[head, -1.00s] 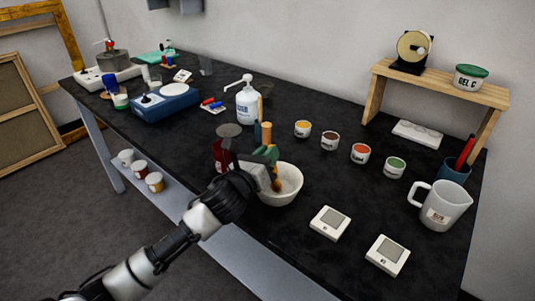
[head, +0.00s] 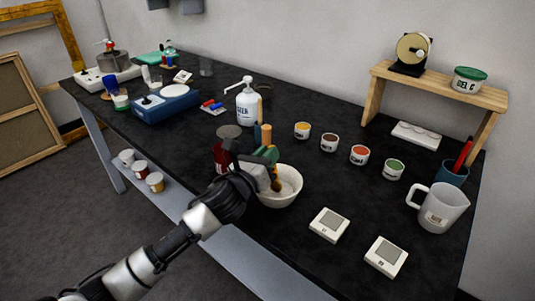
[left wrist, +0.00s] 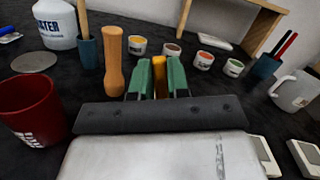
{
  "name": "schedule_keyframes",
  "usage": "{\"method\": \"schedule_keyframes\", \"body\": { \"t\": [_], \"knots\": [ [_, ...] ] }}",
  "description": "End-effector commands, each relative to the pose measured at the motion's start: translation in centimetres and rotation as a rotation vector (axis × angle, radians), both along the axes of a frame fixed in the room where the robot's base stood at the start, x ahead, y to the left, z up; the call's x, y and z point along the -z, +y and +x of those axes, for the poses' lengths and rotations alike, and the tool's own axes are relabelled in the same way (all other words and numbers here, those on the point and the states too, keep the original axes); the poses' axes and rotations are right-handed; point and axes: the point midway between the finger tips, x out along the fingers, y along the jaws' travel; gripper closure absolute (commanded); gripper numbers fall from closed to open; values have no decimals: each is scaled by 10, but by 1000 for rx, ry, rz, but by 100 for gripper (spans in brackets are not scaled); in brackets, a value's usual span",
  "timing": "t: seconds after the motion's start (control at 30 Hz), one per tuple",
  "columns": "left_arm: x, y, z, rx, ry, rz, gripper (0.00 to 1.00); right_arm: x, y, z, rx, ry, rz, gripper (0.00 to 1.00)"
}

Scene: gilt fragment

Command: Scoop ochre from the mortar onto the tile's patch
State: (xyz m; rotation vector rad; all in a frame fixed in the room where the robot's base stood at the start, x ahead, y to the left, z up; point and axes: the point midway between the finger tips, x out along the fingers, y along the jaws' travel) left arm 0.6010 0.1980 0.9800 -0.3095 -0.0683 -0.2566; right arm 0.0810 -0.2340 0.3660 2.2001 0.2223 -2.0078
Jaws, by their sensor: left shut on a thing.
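My left gripper (head: 268,164) has green finger pads and is shut on a slim tool with an orange-yellow handle (left wrist: 160,76). The tool's brownish lower end (head: 277,184) is inside the white mortar (head: 284,199), apparently against its inner wall. The mortar's inside looks pale; I cannot make out ochre in it. The mortar is hidden in the left wrist view. Two white tiles, each with a grey square patch, lie to the right: a nearer-left one (head: 329,225) and one further right (head: 386,257). My right gripper is not in view.
A wooden pestle (left wrist: 113,62), a dark red cup (left wrist: 34,108) and a blue pot (left wrist: 89,53) stand close to the gripper. Several paint pots, including a yellow one (head: 302,131), stand behind the mortar. A white jug (head: 441,210) stands at right. Bare black tabletop separates mortar and tiles.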

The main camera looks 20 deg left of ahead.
Motion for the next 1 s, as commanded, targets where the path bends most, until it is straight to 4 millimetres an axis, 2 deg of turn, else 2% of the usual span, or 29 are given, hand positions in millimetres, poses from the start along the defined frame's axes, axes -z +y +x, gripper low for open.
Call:
{"method": "schedule_keyframes", "body": {
  "t": [0.03, 0.63, 1.0],
  "knots": [
    [-10, 0, 0, 0, -2, 2, 100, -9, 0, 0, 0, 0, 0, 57],
    [-59, 0, 0, -1, -5, 1, 100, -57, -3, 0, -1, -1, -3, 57],
    [-62, 0, 0, 0, -6, 1, 100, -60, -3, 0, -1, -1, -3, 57]
  ]
}}
